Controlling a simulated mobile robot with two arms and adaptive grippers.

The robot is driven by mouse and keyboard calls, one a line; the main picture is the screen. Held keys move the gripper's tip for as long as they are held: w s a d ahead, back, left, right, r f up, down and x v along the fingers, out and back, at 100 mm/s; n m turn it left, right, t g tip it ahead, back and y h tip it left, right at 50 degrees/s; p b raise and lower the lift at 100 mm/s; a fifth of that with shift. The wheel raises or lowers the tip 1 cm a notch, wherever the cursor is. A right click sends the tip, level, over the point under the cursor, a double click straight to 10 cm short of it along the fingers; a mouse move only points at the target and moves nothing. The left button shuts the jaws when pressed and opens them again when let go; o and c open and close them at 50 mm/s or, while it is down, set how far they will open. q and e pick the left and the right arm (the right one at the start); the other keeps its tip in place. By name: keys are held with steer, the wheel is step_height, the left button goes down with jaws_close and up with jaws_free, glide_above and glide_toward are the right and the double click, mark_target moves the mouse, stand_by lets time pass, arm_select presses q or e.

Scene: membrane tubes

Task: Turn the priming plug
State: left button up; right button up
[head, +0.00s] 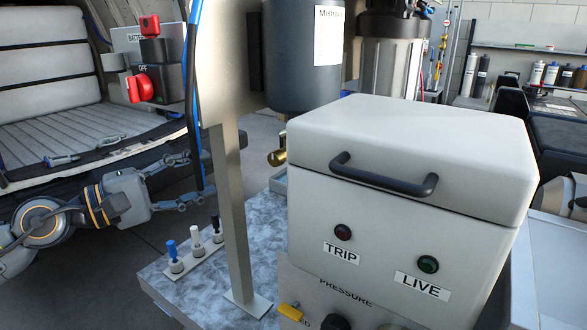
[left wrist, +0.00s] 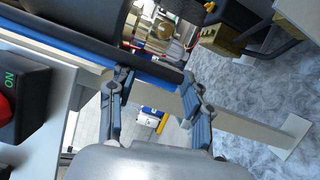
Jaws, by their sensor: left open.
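A brass fitting (head: 277,157) shows under the dark cylinder behind the metal post in the head view. It may be the priming plug, but I cannot tell for certain. My left gripper (head: 199,180) is open and empty, left of the post and well apart from the brass fitting. I cannot make out the plug clearly in the left wrist view. My right gripper is not in view.
The metal post (head: 229,220) stands between my left gripper and the dark cylinder (head: 304,65). A blue hose (head: 196,120) hangs beside it. Below are several valves (head: 194,240). A grey box with a handle (head: 400,160) fills the right front. A red switch (head: 141,88) is upper left.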

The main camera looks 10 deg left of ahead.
arm_select(q)
steer(key=d+m, duration=0.2)
steer(key=p, duration=0.9)
glide_toward(271, 160)
steer(key=shift+g+h, duration=0.3)
steer(key=shift+g, duration=0.1)
steer(key=w+d, duration=0.1)
steer(key=w+d+r, duration=0.1)
steer(key=w, duration=0.1)
steer(key=shift+w+d+r, duration=0.1)
steer(key=shift+w+d, duration=0.15)
steer(key=p+x, duration=0.1)
steer(key=x, duration=0.1)
steer(key=p+x, duration=0.1)
steer(key=x, duration=0.1)
steer(key=p+x, duration=0.2)
steer(key=shift+f, duration=0.35)
steer(key=shift+w+d+f, duration=0.1)
steer(key=shift+w+d, duration=0.1)
steer(key=shift+f, duration=0.1)
jaws_close()
